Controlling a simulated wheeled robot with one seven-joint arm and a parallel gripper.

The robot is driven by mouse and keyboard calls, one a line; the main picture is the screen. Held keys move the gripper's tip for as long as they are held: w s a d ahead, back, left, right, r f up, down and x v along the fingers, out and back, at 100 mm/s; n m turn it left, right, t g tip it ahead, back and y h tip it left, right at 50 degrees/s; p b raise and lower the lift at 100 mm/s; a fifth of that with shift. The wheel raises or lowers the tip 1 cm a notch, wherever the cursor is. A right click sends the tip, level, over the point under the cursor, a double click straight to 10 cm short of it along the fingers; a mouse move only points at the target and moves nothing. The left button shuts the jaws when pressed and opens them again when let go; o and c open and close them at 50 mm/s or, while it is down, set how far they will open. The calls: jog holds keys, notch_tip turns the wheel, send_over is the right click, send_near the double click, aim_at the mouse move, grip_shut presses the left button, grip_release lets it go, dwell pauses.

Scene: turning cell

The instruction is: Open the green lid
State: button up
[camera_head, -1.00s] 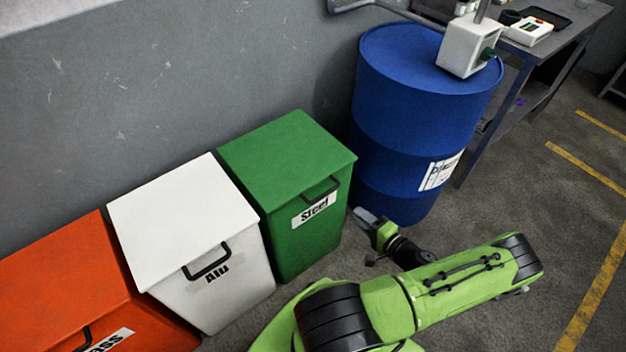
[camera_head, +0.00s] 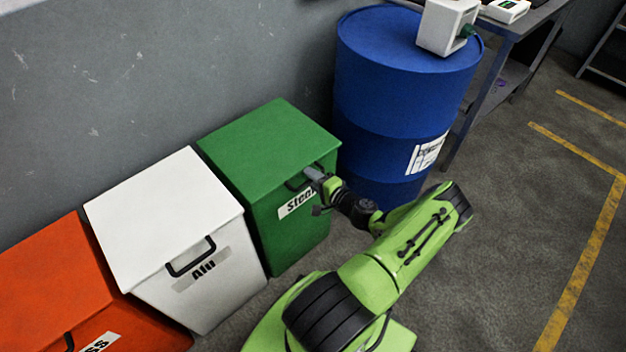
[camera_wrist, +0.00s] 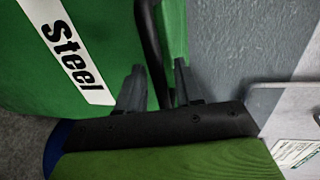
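The green lid (camera_head: 268,145) lies closed on the green bin (camera_head: 298,238) labelled "Steel". Its black handle (camera_head: 293,185) is at the front edge, partly hidden by my gripper (camera_head: 312,174). In the wrist view, my gripper (camera_wrist: 157,78) has its two grey fingers apart, one on each side of the black handle bar (camera_wrist: 150,45). The bar passes between them with visible gaps. The "Steel" label (camera_wrist: 68,50) is to the left, and a green strip of the lid (camera_wrist: 174,30) is to the right.
A white bin (camera_head: 165,220) labelled "Alu" and an orange bin (camera_head: 50,275) stand to the left. A blue drum (camera_head: 385,110) stands close on the right, with a white box (camera_head: 445,28) on top. A grey wall (camera_head: 150,70) is behind. Floor is free at the right.

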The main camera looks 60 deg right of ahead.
jog(key=shift+c, duration=0.3)
grip_shut()
jog(key=shift+r, duration=0.1)
